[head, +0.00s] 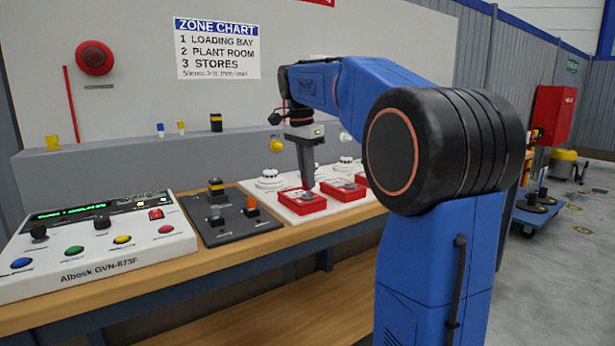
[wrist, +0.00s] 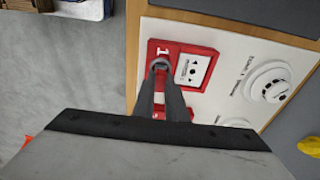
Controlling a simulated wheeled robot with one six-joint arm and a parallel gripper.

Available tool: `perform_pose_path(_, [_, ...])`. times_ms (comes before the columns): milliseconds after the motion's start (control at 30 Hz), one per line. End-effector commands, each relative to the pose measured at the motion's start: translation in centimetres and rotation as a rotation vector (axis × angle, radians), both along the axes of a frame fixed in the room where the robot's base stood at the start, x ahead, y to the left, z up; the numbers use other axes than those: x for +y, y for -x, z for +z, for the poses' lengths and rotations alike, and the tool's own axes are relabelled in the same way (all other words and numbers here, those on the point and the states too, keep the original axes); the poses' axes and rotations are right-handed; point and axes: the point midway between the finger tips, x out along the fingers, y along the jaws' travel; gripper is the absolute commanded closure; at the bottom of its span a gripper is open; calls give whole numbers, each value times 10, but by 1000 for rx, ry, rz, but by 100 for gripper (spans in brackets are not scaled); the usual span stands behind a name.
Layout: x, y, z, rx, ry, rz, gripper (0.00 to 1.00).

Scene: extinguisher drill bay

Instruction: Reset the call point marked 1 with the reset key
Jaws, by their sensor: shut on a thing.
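The call point marked 1 (wrist: 205,54) is a red box with a white front panel, fixed on a white board. In the head view it is the leftmost red box (head: 298,205). My gripper (wrist: 162,72) is over its lower end, beside the numeral 1, pointing down at it. In the head view my gripper (head: 309,186) hangs at that box. The fingers are close together on a small grey piece, taken as the reset key, which they mostly hide. I cannot tell whether the key is seated in the call point.
Another red call point (head: 343,190) sits just right on the white board (wrist: 226,100). White round detectors (head: 270,179) stand behind. A dark switch panel (head: 225,225) and the alarm panel (head: 95,245) lie to the left. A grey ledge (head: 110,172) runs behind the bench.

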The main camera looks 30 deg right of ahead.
Motion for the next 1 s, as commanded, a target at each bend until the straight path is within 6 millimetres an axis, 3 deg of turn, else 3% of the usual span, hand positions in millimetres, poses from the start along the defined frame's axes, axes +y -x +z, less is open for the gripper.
perform_pose_path(1000, [0, 0, -12, 0, 0, 0, 100])
